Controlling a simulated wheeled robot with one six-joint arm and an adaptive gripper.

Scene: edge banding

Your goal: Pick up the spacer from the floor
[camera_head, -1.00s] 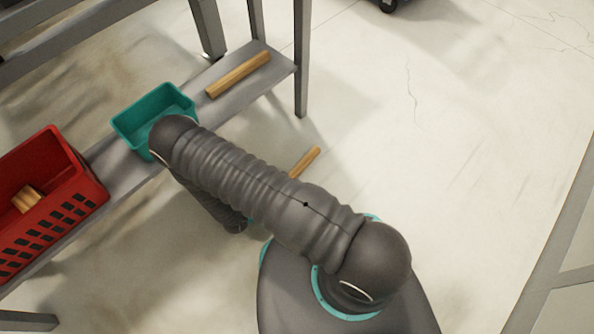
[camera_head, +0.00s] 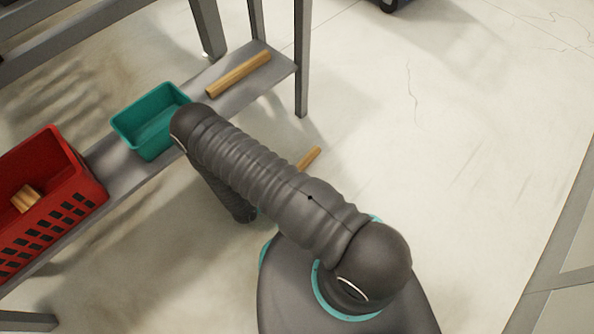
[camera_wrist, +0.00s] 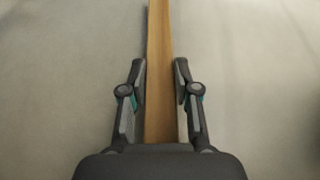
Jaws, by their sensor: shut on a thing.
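The spacer is a light wooden strip (camera_wrist: 159,30). In the wrist view it runs lengthwise between the two fingers of my gripper (camera_wrist: 160,72), which is shut on it. In the head view a short end of the spacer (camera_head: 310,157) shows beyond my arm, over the pale floor. The rest of it and my gripper are hidden behind my arm there. I cannot tell how far, if at all, the spacer is off the floor.
A low grey shelf (camera_head: 118,178) at the left holds a red crate (camera_head: 75,222) with wooden pieces, a teal bin (camera_head: 150,143) and another wooden strip (camera_head: 238,74). A table leg (camera_head: 301,60) stands beside it. The floor (camera_head: 460,150) to the right is clear.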

